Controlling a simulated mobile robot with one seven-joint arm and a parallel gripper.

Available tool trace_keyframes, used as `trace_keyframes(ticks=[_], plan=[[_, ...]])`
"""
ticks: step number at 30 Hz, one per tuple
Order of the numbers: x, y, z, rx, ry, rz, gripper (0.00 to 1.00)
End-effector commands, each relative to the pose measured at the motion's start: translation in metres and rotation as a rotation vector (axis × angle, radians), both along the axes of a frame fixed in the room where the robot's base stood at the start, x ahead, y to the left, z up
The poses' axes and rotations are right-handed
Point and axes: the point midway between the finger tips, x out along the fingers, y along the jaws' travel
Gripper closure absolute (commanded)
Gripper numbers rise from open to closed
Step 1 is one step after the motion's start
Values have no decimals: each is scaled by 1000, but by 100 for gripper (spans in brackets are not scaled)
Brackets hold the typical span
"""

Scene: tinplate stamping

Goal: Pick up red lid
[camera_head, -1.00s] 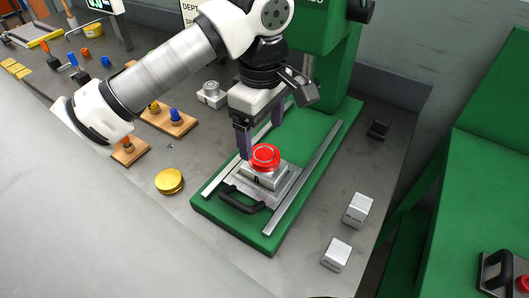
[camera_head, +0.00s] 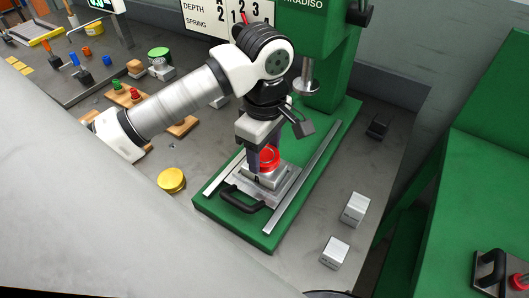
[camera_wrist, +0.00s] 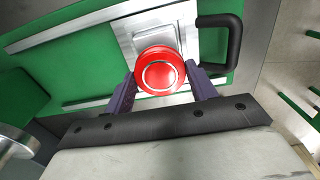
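The red lid (camera_head: 270,158) is round and sits on the silver die block (camera_head: 283,185) on the green press base. In the wrist view the lid (camera_wrist: 160,72) shows its top with a pale ring. My gripper (camera_head: 264,163) is down at the lid with one finger on each side of it. In the wrist view my gripper's fingertips (camera_wrist: 160,74) straddle the lid with only narrow gaps; I see no clear grip. The near finger partly hides the lid in the head view.
A black handle (camera_head: 243,202) stands at the front of the die. The green press column (camera_head: 335,75) rises behind. A yellow lid stack (camera_head: 171,180) lies to the left, and metal blocks (camera_head: 355,209) to the right.

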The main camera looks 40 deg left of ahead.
Motion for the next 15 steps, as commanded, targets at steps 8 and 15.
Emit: trace_keyframes(ticks=[8,15], plan=[[0,0,0,0,0,0,70],[0,0,27,2,-1,1,70]])
